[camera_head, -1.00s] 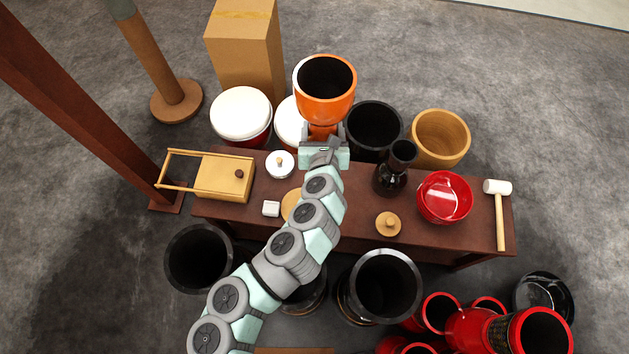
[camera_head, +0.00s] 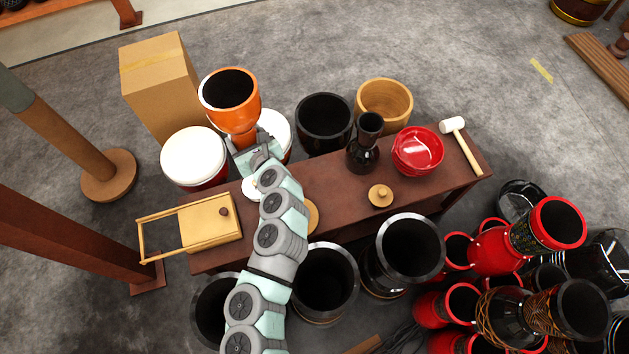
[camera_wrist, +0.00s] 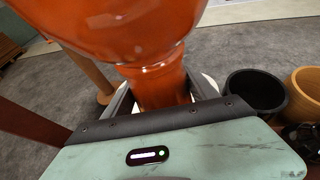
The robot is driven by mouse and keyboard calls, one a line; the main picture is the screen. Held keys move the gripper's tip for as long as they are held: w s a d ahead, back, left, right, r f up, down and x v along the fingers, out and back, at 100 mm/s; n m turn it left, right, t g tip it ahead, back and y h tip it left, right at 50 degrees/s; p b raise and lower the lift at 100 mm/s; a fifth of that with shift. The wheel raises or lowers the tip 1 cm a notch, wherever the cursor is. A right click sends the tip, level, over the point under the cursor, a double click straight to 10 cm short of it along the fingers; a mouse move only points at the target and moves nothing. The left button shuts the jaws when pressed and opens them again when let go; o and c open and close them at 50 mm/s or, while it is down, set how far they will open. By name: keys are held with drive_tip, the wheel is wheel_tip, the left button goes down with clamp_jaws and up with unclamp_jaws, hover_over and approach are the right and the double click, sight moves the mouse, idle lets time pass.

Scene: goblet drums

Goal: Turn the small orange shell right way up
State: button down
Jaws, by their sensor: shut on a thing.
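The small orange shell (camera_head: 236,119) is goblet-shaped, with a wide bowl and a narrower stem. Its broad dark mouth faces up and it looks nearly upright. My gripper (camera_head: 244,146) is shut around its stem, below the bowl, near the back left of the bench (camera_head: 335,190). In the wrist view the glossy orange shell (camera_wrist: 120,40) fills the upper middle. The gripper fingers (camera_wrist: 162,98) lie on either side of the stem there. The shell's foot is hidden, so I cannot tell whether it touches anything.
White-topped drums (camera_head: 193,155), a black shell (camera_head: 323,125) and a wooden shell (camera_head: 384,103) stand behind the bench. A wooden box (camera_head: 208,222), black goblet (camera_head: 363,152), red bowls (camera_head: 417,150), wooden knob (camera_head: 380,196) and mallet (camera_head: 460,143) are on it.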

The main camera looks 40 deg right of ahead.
drive_tip(key=s+d+f+m+h+b, duration=0.1)
drive_tip(key=s+d+f, duration=0.25)
drive_tip(key=d, duration=0.35)
drive_tip(key=s+d+f+m+h, duration=0.1)
drive_tip(key=s+d+f, duration=0.1)
drive_tip(key=d+f, duration=0.35)
drive_tip(key=s+d+f+h+b, duration=0.1)
drive_tip(key=s+d+f, duration=0.15)
drive_tip(key=d, duration=0.55)
drive_tip(key=shift+s+d+f+b, duration=0.15)
drive_tip(key=shift+f+b, duration=1.8)
drive_tip(key=shift+f, duration=1.3)
drive_tip(key=shift+s+d+f+b, duration=0.1)
drive_tip(key=shift+f+b, duration=1.8)
drive_tip(key=shift+f, duration=1.3)
drive_tip(key=shift+s+d+f+b, duration=0.15)
drive_tip(key=shift+f+b, duration=1.8)
drive_tip(key=shift+f, duration=1.3)
drive_tip(key=shift+w, duration=0.1)
drive_tip(key=shift+f, duration=0.15)
drive_tip(key=shift+c, duration=1.2)
unclamp_jaws()
drive_tip(key=shift+g, duration=0.3)
